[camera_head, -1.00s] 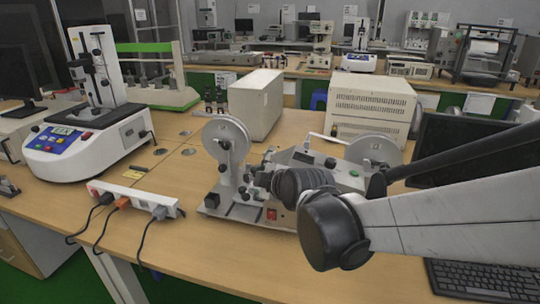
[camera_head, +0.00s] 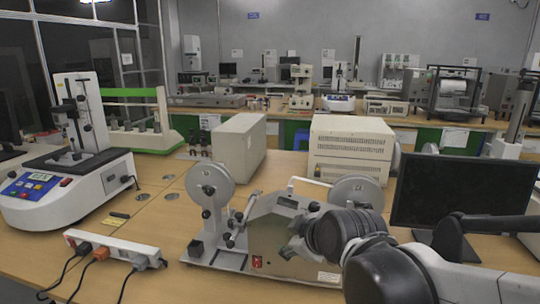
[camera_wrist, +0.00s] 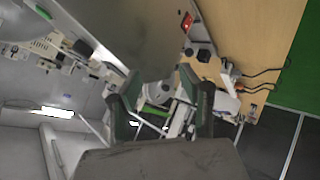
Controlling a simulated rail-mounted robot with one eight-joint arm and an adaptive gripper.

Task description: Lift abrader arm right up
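The abrader (camera_head: 222,254) stands on the table in the head view, with a grey left wheel (camera_head: 210,184) and a right wheel (camera_head: 357,190). A slim lever (camera_head: 237,226) slants beside the left wheel. A pale bar (camera_head: 311,182) reaches toward the right wheel; I cannot tell which part is the right arm. My gripper (camera_head: 292,246) is in front of the machine's body, partly hidden by my wrist. In the wrist view my gripper (camera_wrist: 165,97) has its two dark fingers apart. A grey wheel and slim metal parts show between and beyond them; contact is unclear.
A power strip (camera_head: 112,246) with cables lies at the front left, near a white tester (camera_head: 70,195). A beige box (camera_head: 239,150) and a vented cabinet (camera_head: 350,147) stand behind the abrader. A black monitor (camera_head: 462,193) is close to my arm on the right.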

